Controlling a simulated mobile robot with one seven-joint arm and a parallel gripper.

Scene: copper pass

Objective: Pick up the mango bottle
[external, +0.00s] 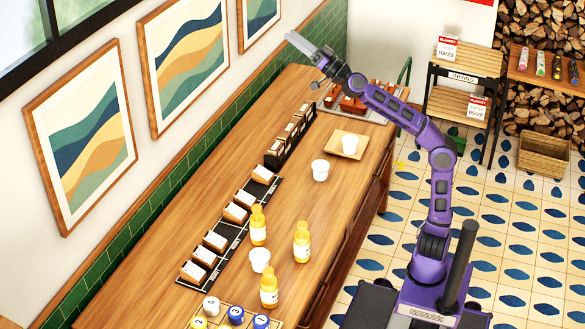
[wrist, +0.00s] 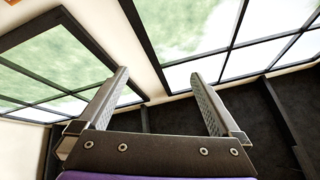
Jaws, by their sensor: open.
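Three yellow-orange bottles with white labels stand upright on the wooden counter in the external view: one at the left (external: 258,226), one at the right (external: 302,242) and one nearer the front (external: 269,287). Which flavour each is cannot be read. My gripper (external: 298,42) is raised high over the far end of the counter, well away from the bottles. In the wrist view my gripper (wrist: 160,95) is open and empty, its fingers wide apart, facing windows and a dark ceiling. No bottle shows in the wrist view.
White cups stand by the bottles (external: 260,260), farther back (external: 320,170) and on a wooden tray (external: 337,149). A black rack of boxes (external: 233,233) lines the wall side. Numbered balls (external: 211,306) sit at the front. Bare counter (external: 290,205) lies between.

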